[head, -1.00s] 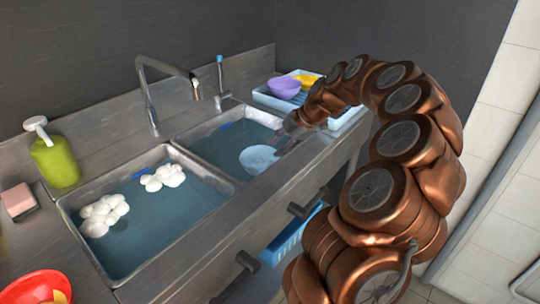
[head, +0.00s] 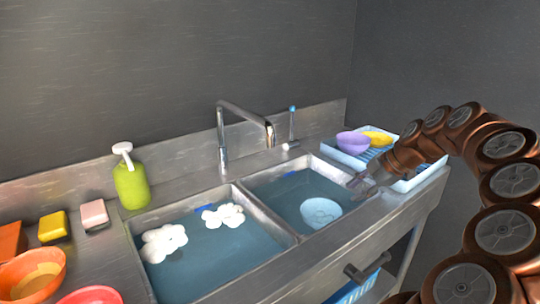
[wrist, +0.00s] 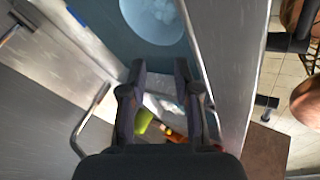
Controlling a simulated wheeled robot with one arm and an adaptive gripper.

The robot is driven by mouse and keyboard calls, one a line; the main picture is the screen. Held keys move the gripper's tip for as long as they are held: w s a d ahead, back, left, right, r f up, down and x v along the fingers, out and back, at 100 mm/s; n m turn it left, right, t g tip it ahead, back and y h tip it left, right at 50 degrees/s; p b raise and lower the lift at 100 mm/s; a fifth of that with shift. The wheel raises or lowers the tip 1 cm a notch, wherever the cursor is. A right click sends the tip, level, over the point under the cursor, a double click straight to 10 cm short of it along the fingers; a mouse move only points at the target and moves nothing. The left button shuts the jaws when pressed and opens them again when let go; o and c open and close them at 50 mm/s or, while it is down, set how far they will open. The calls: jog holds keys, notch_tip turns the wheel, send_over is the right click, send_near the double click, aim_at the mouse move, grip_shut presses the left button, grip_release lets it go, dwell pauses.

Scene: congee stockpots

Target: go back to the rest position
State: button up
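My gripper (head: 364,184) is at the right rim of the right sink basin in the head view, to the right of a pale blue dish (head: 320,211). In the wrist view my gripper (wrist: 160,70) has its two fingers apart with nothing between them. The dish (wrist: 155,16) lies in the water beyond the fingertips, cut off by the top edge. My copper-coloured arm reaches in from the right of the head view.
The left basin (head: 205,258) holds water and white foam. A tap (head: 222,140) and a green soap bottle (head: 131,186) stand behind. A blue rack (head: 408,186) holds a purple bowl (head: 353,142) and a yellow one. Orange and red bowls sit at left.

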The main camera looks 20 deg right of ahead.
jog(key=s+a+r+m+g+p, duration=0.1)
jog(key=s+a+r+p, duration=0.1)
jog(key=a, duration=0.6)
jog(key=s+a+r+m+g+p, duration=0.2)
jog(key=a, duration=0.6)
jog(key=s+a+r+m+g+p, duration=0.1)
jog(key=s+a+r+p, duration=0.15)
jog(key=a, duration=0.55)
jog(key=s+a+f+m+g+h+p, duration=0.2)
jog(key=s+m, duration=0.4)
jog(key=s, duration=0.5)
jog(key=s+a+f+m+g+h+p, duration=0.1)
jog(key=s+a+f+m+g+p, duration=0.1)
jog(key=s+m, duration=0.4)
jog(key=s+a+p, duration=0.1)
jog(key=s+a, duration=0.1)
jog(key=s, duration=0.3)
jog(key=shift+s+a+m+h, duration=0.15)
jog(key=shift+s+m+h, duration=0.15)
jog(key=shift+s+h, duration=0.1)
